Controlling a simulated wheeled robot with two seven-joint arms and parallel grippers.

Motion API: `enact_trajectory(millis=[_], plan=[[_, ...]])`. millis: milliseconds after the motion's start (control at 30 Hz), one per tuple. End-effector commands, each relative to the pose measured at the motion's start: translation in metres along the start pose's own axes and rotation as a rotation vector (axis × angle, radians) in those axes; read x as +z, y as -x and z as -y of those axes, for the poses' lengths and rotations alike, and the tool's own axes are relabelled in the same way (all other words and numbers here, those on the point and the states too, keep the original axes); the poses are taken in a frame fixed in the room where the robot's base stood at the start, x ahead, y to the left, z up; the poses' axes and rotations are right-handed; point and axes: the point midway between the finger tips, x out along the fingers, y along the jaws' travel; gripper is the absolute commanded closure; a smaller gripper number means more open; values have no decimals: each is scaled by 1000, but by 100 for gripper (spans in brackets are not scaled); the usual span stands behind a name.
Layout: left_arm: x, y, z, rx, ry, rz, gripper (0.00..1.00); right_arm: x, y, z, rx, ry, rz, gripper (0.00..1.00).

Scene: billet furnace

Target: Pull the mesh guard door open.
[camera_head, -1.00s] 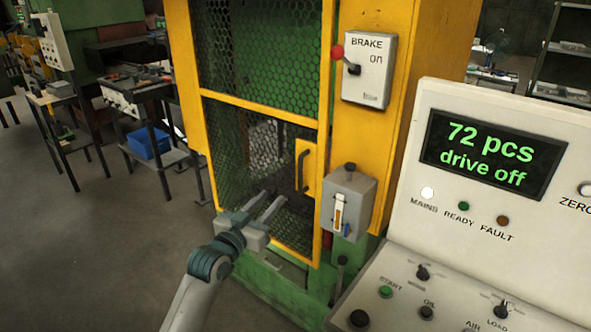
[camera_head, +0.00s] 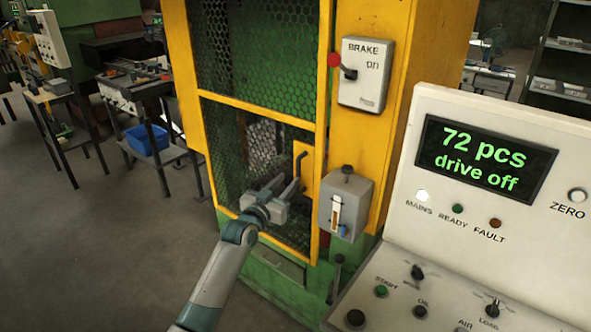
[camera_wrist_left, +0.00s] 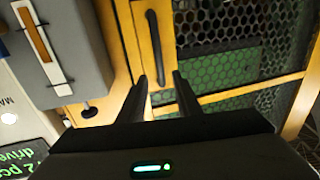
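The mesh guard door (camera_head: 228,152) has a yellow frame and dark mesh and looks shut in the press front. Its dark bar handle (camera_head: 299,166) stands on a yellow plate at the door's right side. My left gripper (camera_head: 289,180) is in front of the door at the handle, partly covering its lower part. In the left wrist view the gripper (camera_wrist_left: 160,88) is open, its two dark fingers apart. The handle (camera_wrist_left: 154,45) lies ahead, its near end between the fingertips. I cannot tell whether they touch it. My right gripper is not in view.
A grey box with a gauge (camera_head: 343,205) sticks out just right of the handle. A brake switch box (camera_head: 367,73) is above it. The control console (camera_head: 480,190) fills the right side. Open floor (camera_head: 120,250) lies to the left.

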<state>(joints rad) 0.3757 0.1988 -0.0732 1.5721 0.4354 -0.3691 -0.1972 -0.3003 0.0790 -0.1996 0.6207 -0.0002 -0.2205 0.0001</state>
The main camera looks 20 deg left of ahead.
Motion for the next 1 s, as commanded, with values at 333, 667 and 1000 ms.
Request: enact_trajectory(millis=[333, 667, 1000], plan=[[-1, -46, 0, 0, 1, 1, 69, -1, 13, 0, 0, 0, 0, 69], [0, -63, 0, 0, 0, 0, 69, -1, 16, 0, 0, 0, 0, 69], [0, -64, 0, 0, 0, 0, 76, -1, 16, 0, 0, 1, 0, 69]])
